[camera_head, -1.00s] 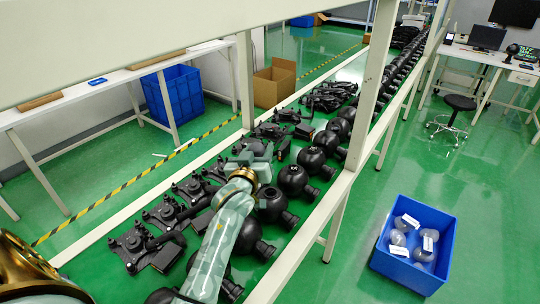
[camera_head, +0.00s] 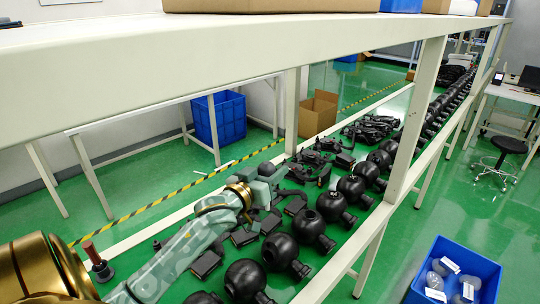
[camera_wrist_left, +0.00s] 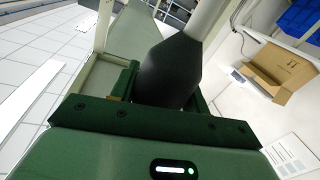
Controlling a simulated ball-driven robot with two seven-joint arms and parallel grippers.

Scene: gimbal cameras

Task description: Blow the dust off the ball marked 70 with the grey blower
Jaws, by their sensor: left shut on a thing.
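A row of black ball-shaped camera units (camera_head: 308,226) lies along the right side of the long green shelf. No number can be read on them, so I cannot tell which ball is marked 70. My left gripper (camera_head: 272,180) is over the shelf, to the left of the ball row. In the left wrist view it is shut on a dark grey bulb (camera_wrist_left: 168,72), which looks like the blower. The bulb's far end is out of clear sight, and in the head view the gripper mostly hides it. My right gripper is not in view.
Black bracket parts (camera_head: 372,128) lie along the shelf's left side. A white post (camera_head: 416,120) and an upper beam (camera_head: 200,70) stand close by. A blue crate (camera_head: 420,284) with pale domes is on the floor at right. An open cardboard box (camera_head: 318,112) stands behind.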

